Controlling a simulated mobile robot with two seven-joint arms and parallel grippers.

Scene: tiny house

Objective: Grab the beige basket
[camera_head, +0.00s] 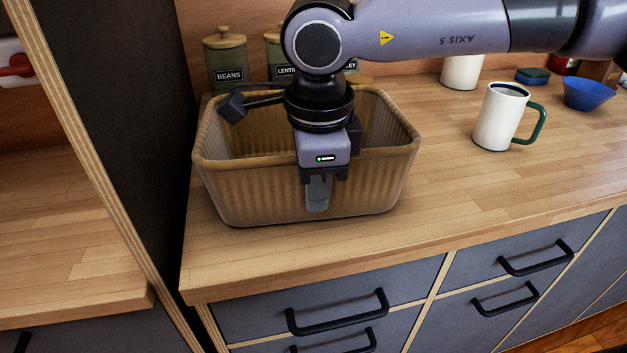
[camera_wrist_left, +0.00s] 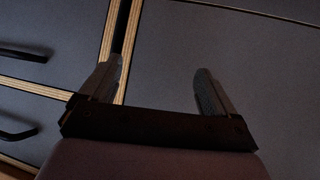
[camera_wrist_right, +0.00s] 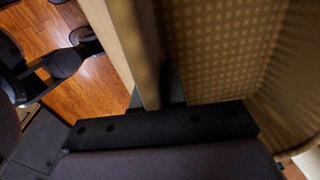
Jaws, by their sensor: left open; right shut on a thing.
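The beige basket (camera_head: 240,185) is a ribbed, rectangular, open-topped bin. It stands upright on the wooden counter, near the tall dark panel at the left. My right gripper (camera_head: 318,190) reaches down over its front wall and is shut on it, with one finger showing outside. In the right wrist view the basket wall (camera_wrist_right: 225,45) runs between the fingers of the gripper (camera_wrist_right: 158,90), and the dotted inside fills the right. My left gripper (camera_wrist_left: 158,90) shows only in its own wrist view. It is open and empty, facing dark cabinet fronts.
Lidded canisters, one marked BEANS (camera_head: 226,62), stand behind the basket. A white mug with a green handle (camera_head: 498,118) and a blue bowl (camera_head: 588,94) are to the right. The counter (camera_head: 450,185) between basket and mug is clear. Drawers with black handles (camera_head: 338,312) lie below.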

